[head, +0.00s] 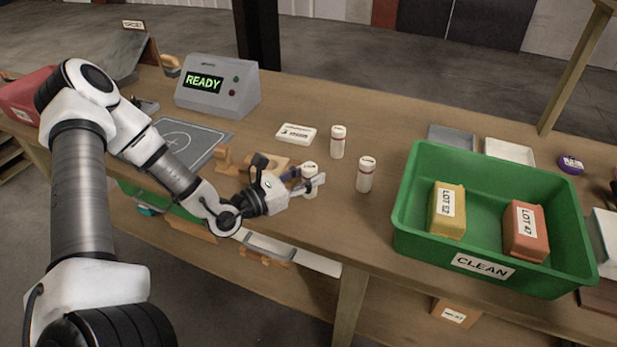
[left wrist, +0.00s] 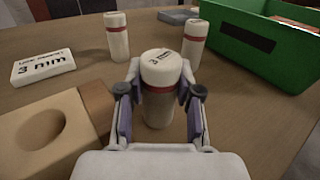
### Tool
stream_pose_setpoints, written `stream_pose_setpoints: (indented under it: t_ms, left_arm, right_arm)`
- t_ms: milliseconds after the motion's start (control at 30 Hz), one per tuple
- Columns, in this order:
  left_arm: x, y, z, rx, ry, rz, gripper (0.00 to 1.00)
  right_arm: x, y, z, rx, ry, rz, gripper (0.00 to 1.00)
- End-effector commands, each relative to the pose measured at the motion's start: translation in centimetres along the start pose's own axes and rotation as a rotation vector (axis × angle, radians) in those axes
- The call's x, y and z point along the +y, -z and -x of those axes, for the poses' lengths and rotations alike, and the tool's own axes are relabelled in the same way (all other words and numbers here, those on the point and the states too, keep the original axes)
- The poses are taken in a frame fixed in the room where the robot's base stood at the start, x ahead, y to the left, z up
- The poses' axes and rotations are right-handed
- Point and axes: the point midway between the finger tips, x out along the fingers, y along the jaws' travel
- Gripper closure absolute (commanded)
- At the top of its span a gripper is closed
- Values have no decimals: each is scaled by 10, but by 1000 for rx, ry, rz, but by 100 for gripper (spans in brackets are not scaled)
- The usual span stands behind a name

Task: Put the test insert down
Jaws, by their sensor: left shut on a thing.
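The test insert (left wrist: 161,75), a white cylinder with a red band and lettering on its top, is between the fingers of my left gripper (left wrist: 160,105). In the head view the insert (head: 309,170) shows at the end of my left gripper (head: 308,184), over the front part of the bench. The gripper is shut on it and the insert is about upright. Its lower part is partly hidden by the fingers, and I cannot tell whether its base touches the bench. Two similar white cylinders with red bands stand behind it (head: 338,141) and to its right (head: 365,174). My right gripper is not in view.
A wooden block with a round hollow (left wrist: 50,125) lies left of the gripper. A white "3 mm" block (head: 296,134) lies behind. A green CLEAN crate (head: 410,210) with two packets stands right. A grey READY box (head: 215,87) stands at the back left.

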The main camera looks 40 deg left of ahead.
Motion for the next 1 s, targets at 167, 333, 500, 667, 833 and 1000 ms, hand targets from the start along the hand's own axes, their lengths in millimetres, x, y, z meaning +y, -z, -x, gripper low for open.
stream_pose_setpoints:
  t_ms: [167,333,500,667,833,1000]
  left_arm:
    - [0,5,0,0,0,0,100]
    - [0,4,0,0,0,0,41]
    - [0,4,0,0,0,0,41]
    - [0,-4,1,0,-1,1,41]
    - [2,-5,21,0,-6,7,41]
    - [2,-9,51,-1,-7,8,41]
  right_arm:
    - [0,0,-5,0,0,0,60]
    - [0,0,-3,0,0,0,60]
    - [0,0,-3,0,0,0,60]
    - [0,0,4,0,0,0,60]
    - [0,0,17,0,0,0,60]
    - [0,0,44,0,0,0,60]
